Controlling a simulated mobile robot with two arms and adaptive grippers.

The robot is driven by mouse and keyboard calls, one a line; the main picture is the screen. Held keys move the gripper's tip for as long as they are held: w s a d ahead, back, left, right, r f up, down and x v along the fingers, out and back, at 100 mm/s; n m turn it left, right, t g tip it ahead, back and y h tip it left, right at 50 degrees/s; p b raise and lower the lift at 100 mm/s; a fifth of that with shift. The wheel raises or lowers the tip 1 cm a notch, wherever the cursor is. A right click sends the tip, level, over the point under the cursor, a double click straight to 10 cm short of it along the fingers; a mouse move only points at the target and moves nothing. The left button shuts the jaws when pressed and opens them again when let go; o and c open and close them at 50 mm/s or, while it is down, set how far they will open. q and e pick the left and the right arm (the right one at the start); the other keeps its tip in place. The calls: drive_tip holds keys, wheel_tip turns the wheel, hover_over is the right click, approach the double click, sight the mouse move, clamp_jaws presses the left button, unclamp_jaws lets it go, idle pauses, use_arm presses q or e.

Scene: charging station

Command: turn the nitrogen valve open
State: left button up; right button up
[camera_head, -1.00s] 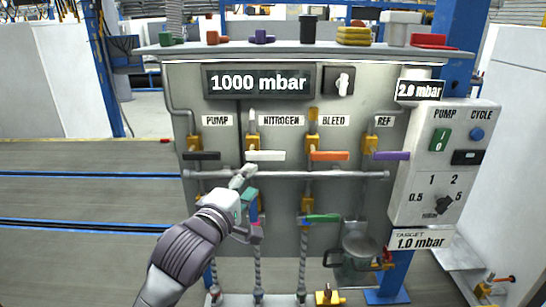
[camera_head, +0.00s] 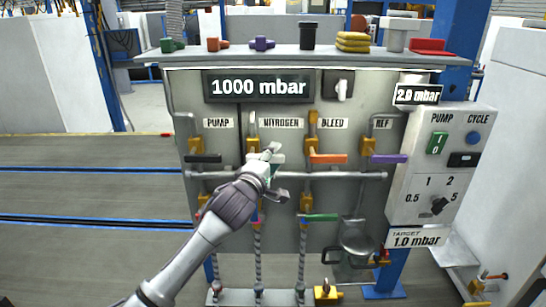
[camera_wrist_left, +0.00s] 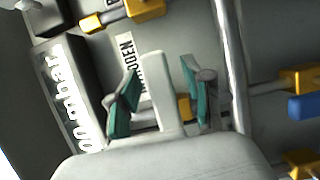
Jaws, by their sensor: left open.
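The nitrogen valve has a yellow body (camera_head: 253,145) beneath the NITROGEN label (camera_head: 281,123) on the grey panel. In the head view its white lever is mostly hidden behind my left gripper (camera_head: 276,172). The left wrist view shows the pale lever (camera_wrist_left: 158,85) between my left gripper's two teal-padded fingers (camera_wrist_left: 162,75), with a visible gap on each side. My left gripper is open around the lever; contact is not visible. Part of the yellow body (camera_wrist_left: 183,107) shows behind. My right gripper is not in view.
The black pump lever (camera_head: 205,158) is left of the nitrogen valve, and the orange bleed lever (camera_head: 328,158) is right. A horizontal pipe (camera_head: 340,175) runs just below. The display (camera_head: 258,86) reads 1000 mbar. A control box (camera_head: 440,165) stands at the right.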

use_arm(q)
clamp_jaws()
idle(0.3)
drive_tip(key=shift+a, duration=0.15)
